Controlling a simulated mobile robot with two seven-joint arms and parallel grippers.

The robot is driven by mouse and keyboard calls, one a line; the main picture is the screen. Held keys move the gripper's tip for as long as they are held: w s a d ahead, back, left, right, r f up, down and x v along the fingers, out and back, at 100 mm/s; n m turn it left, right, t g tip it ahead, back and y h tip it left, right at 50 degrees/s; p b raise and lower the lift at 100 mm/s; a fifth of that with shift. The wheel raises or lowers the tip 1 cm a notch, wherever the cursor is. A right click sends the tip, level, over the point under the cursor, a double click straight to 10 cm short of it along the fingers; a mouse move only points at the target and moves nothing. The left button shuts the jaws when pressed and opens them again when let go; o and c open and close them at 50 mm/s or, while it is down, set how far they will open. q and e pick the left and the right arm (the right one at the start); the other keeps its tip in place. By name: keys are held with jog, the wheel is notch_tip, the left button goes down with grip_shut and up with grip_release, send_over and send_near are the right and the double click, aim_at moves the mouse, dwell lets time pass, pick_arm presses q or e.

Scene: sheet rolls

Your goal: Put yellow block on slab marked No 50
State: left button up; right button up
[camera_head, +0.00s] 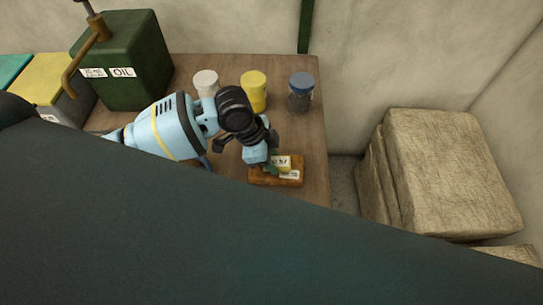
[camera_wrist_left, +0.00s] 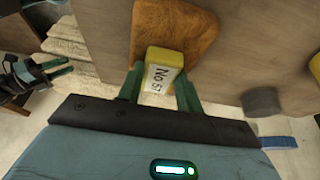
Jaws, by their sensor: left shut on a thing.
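The yellow block (camera_wrist_left: 165,55) has a white label that looks like No 57. My left gripper (camera_wrist_left: 160,80) is shut on it, with a green finger on each side. In the head view the block (camera_head: 284,163) and the left gripper (camera_head: 276,164) are over a brown wooden slab (camera_head: 262,178) near the table's right part. The slab's white label is too small to read; the slab also shows in the wrist view (camera_wrist_left: 190,30). I cannot tell whether the block touches the slab. My right gripper (camera_wrist_left: 60,68) shows at the wrist view's left edge, its fingers apart and empty.
White (camera_head: 206,82), yellow (camera_head: 253,90) and dark blue-lidded (camera_head: 301,95) jars stand behind the slab on the wooden table (camera_head: 317,150). A green oil can (camera_head: 125,60) stands at the back left. Large wrapped bales (camera_head: 450,170) stand right of the table.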

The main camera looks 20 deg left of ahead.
pick_arm(q)
jog(key=o, duration=1.2)
jog(key=shift+f, duration=0.1)
jog(key=shift+a+r, duration=0.1)
jog(key=shift+r, duration=0.45)
jog(key=v, duration=1.1)
jog(key=shift+a+r+p, duration=0.1)
jog(key=shift+a+p, duration=0.05)
jog(key=shift+p, duration=0.25)
